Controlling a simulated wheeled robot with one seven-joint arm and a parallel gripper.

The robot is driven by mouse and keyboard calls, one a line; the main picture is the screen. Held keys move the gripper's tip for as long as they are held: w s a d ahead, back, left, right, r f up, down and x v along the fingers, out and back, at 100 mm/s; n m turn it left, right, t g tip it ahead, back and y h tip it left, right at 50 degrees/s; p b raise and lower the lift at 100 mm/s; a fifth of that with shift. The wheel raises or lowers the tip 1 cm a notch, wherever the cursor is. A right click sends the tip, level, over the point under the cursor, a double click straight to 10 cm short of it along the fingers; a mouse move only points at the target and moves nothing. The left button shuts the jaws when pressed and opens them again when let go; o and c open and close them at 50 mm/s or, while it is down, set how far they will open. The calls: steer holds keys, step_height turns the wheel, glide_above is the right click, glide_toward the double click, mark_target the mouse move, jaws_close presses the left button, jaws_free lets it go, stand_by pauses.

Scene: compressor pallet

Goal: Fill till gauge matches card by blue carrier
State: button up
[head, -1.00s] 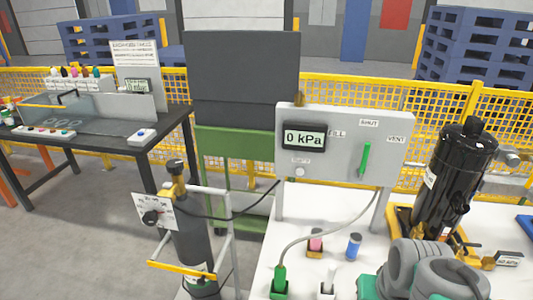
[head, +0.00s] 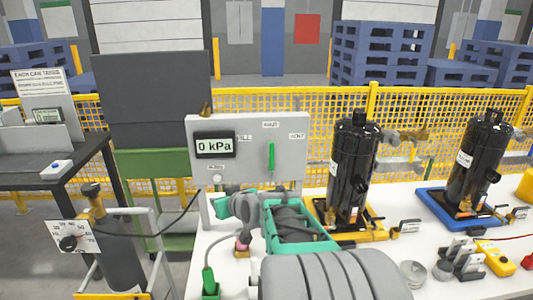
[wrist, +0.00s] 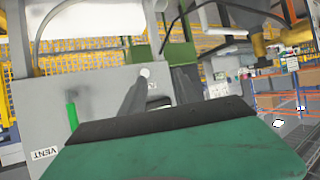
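The grey gauge panel (head: 300,180) stands on the white bench, and its gauge (head: 214,145) reads 0 kPa. Its green lever (head: 271,156) stands upright under the SHUT label, with VENT to the right; it also shows in the wrist view (wrist: 72,116). A pale round button (head: 216,179) sits below the gauge. The blue carrier (head: 436,203) holds a black compressor (head: 475,165); its card (head: 517,213) is too small to read. My gripper (head: 229,204) is in front of the panel's lower left. In the wrist view its dark fingers (wrist: 158,92) are apart and empty, near the button.
A gas cylinder (head: 112,262) with a black dial knob (head: 69,243) stands left of the bench. A yellow carrier (head: 372,232) with another black compressor (head: 353,165) stands right of the panel. Small fittings and a yellow box (head: 495,257) lie at the bench's front right.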

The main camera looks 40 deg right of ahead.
steer(key=d+r+m+t+h, duration=0.2)
steer(key=d+r, duration=0.1)
steer(key=d, duration=0.8)
steer(key=m+t+h, duration=0.1)
steer(key=t+h, duration=0.1)
steer(key=h, duration=0.1)
glide_toward(273, 151)
steer(key=x, duration=0.4)
steer(key=p+x, duration=0.2)
steer(key=x, duration=0.4)
steer(key=shift+w+f, duration=0.1)
steer(key=shift+w, duration=0.1)
steer(key=shift+w+d, duration=0.15)
steer(key=shift+w, duration=0.05)
steer(key=shift+c, duration=0.4)
jaws_close()
